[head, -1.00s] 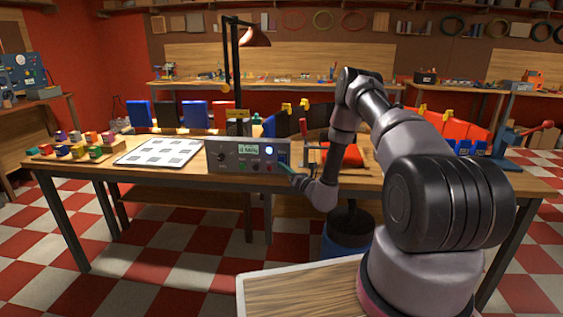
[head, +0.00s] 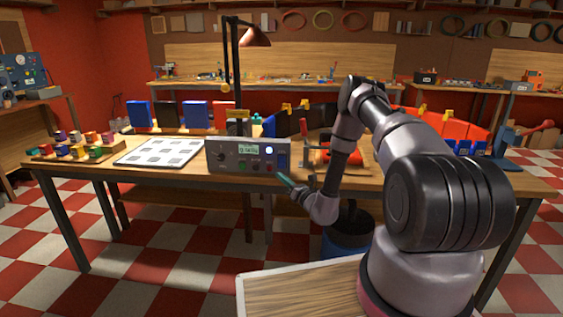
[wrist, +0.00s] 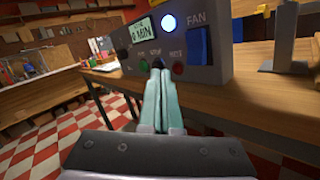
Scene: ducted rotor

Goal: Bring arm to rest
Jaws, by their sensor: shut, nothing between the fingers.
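My gripper (head: 285,181) is shut and empty, in front of the workbench's front edge and just below the grey control box. In the wrist view its teal fingers (wrist: 160,75) lie together and point at the control box (wrist: 190,50). The control box (head: 235,165) stands at the bench's front edge, with a small display, a lit round lamp, a blue switch marked FAN, and green and red buttons. My fingertips appear close to its lower edge; the exact gap cannot be told. My arm is bent, with the forearm hanging down.
The wooden workbench (head: 190,179) carries a white sheet with grey squares (head: 160,152), coloured blocks (head: 75,146), a desk lamp (head: 251,38) and a red-handled clamp (head: 305,150). A blue bin (head: 346,238) stands below my forearm. The checkered floor before the bench is clear at left.

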